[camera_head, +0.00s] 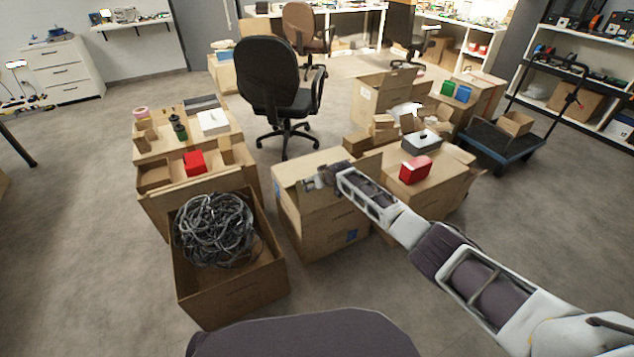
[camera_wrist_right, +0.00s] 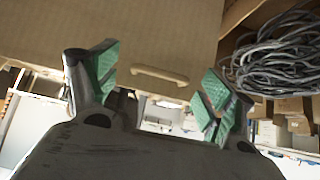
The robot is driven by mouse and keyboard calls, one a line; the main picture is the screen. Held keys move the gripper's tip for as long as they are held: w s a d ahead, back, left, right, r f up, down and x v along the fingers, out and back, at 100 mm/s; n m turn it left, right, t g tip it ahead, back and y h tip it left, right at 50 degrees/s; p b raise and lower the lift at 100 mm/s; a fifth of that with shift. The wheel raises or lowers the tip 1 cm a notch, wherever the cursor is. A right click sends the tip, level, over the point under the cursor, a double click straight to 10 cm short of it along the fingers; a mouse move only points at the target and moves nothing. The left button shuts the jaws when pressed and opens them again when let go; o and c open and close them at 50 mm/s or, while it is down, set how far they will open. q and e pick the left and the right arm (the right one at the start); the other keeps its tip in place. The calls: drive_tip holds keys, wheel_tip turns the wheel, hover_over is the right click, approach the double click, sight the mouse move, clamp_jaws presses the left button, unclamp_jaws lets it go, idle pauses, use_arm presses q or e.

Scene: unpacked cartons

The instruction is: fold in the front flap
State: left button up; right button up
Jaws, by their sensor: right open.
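The middle carton (camera_head: 322,232) stands on the floor in the head view, its top partly covered by my right arm. In the right wrist view a broad brown cardboard panel (camera_wrist_right: 150,30) with a slot-shaped mark fills the upper part. I cannot tell whether the fingers touch the cardboard, or which panel is the front flap. My left gripper is not in view.
An open carton (camera_head: 232,292) with tangled grey cable (camera_head: 215,230) stands left of the middle carton. A carton bearing a red box (camera_head: 415,169) stands close on the right. A black office chair (camera_head: 276,85) is behind.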

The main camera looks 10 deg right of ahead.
drive_tip(key=shift+s+r, duration=0.15)
drive_tip(key=shift+s, duration=0.1)
drive_tip(key=v, duration=1.1)
drive_tip(key=shift+r, duration=0.2)
idle(0.9)
drive_tip(key=shift+s+d, duration=0.1)
drive_tip(key=shift+d, duration=0.05)
